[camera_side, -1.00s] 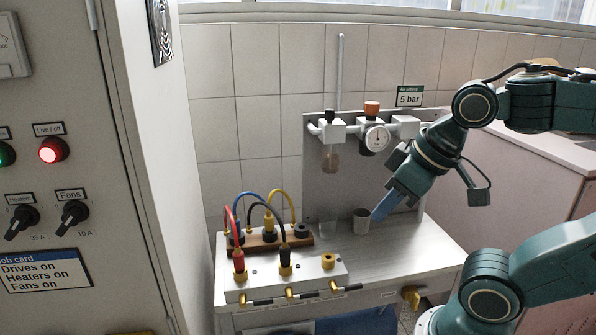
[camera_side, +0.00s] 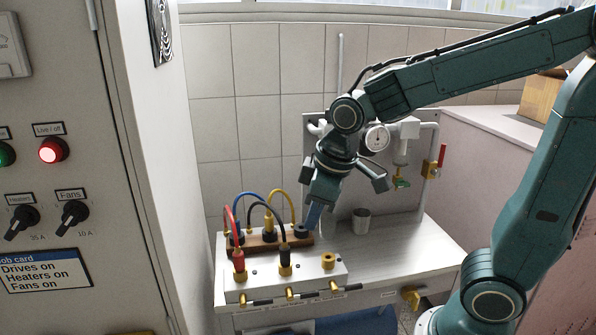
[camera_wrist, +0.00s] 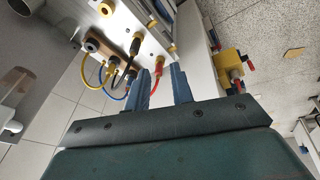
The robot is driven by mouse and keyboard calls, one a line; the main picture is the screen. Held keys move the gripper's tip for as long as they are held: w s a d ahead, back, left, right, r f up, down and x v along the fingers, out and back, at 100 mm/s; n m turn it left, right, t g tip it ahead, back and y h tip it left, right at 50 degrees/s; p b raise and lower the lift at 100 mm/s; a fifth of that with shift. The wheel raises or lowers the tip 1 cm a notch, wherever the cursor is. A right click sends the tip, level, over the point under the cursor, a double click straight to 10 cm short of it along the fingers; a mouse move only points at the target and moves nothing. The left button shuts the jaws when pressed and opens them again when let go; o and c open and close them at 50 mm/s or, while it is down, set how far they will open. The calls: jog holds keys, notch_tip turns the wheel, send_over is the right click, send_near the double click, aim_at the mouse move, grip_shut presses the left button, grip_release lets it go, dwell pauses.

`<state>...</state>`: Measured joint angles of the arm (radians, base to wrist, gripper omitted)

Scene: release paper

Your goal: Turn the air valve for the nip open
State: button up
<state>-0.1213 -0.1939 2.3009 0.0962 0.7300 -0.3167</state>
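Several small brass valves with dark handles line the front edge of the bench; one of them (camera_side: 289,294) shows clearly in the side view. A valve with a red lever (camera_side: 436,166) is on the wall pipe at right. A yellow block with red handles (camera_wrist: 230,62) shows in the wrist view. I cannot read any label naming the nip valve. My gripper (camera_side: 313,217) points down with blue fingers beside the right end of the wooden plug strip. In the wrist view its fingers (camera_wrist: 162,75) are apart with nothing between them.
Red, blue, black and yellow leads (camera_side: 283,205) loop over the wooden strip and the white socket box (camera_side: 310,268). A grey cup (camera_side: 361,221) stands on the bench at right. A pressure gauge (camera_side: 377,138) is on the back panel. Bench space right of the cup is clear.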

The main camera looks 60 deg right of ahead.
aim_at(266, 300)
jog(key=w+a+f+n+g, duration=0.1)
jog(key=w+a+f+n, duration=0.1)
jog(key=w+f, duration=0.3)
jog(key=w+a+f+n+g+h, duration=0.1)
jog(key=w+f+n, duration=0.1)
jog(key=w+f, duration=0.3)
jog(key=shift+a+f+n, duration=0.4)
jog(key=shift+f, duration=1.45)
jog(key=shift+f, duration=0.15)
jog(key=shift+w+d+f, duration=0.3)
jog(key=shift+f, duration=1.9)
jog(key=shift+w+d+f, duration=0.3)
jog(key=shift+d+f, duration=0.05)
jog(key=shift+f, duration=1.85)
jog(key=shift+w+d+f, duration=0.3)
jog(key=shift+f, duration=1.9)
grip_shut()
